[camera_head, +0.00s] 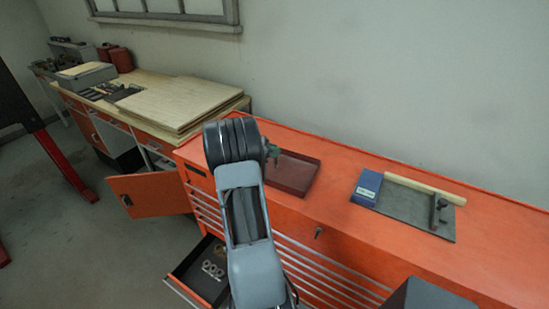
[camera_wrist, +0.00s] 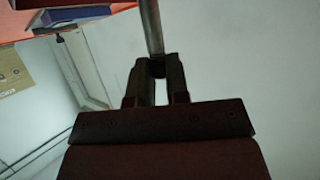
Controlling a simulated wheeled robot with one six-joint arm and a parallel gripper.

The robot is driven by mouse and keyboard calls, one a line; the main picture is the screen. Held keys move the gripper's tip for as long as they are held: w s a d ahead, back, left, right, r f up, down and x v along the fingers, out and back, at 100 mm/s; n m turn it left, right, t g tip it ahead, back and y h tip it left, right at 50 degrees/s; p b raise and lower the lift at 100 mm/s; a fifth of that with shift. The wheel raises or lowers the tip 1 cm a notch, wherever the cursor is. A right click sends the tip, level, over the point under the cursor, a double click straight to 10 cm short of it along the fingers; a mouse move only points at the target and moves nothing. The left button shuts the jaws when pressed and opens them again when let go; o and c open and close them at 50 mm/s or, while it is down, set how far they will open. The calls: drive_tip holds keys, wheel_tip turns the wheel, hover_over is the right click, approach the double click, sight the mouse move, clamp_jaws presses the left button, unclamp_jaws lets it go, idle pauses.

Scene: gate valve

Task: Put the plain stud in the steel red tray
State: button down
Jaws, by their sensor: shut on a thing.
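In the wrist view my gripper (camera_wrist: 158,66) is shut on a plain grey rod, the plain stud (camera_wrist: 152,28), which extends from between the fingertips to the top edge of the picture. In the head view the steel red tray (camera_head: 296,176) is a shallow dark red tray on the orange cabinet top. My gripper (camera_head: 272,151) shows there as a small greenish tip at the tray's back left, partly hidden behind my wrist. The stud cannot be made out in the head view. The visible part of the tray floor looks empty; its left side is hidden by my arm.
Right of the tray, a grey mat (camera_head: 410,212) carries a blue box (camera_head: 367,187), a pale wooden strip (camera_head: 424,188) and dark bolt-like parts (camera_head: 438,212). An open drawer (camera_head: 190,274) holds several rings. A cabinet door (camera_head: 150,194) hangs open. Orange top between tray and mat is clear.

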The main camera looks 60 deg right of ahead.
sight(276, 159)
drive_tip(key=shift+s+d+f+p, duration=0.1)
drive_tip(key=shift+f+p, duration=0.2)
drive_tip(key=shift+f, duration=0.6)
drive_tip(key=shift+s+d+f+p, duration=0.1)
drive_tip(key=shift+f+p, duration=0.15)
drive_tip(key=shift+f, duration=0.65)
drive_tip(key=shift+f, duration=0.15)
drive_tip(key=c, duration=1.1)
unclamp_jaws()
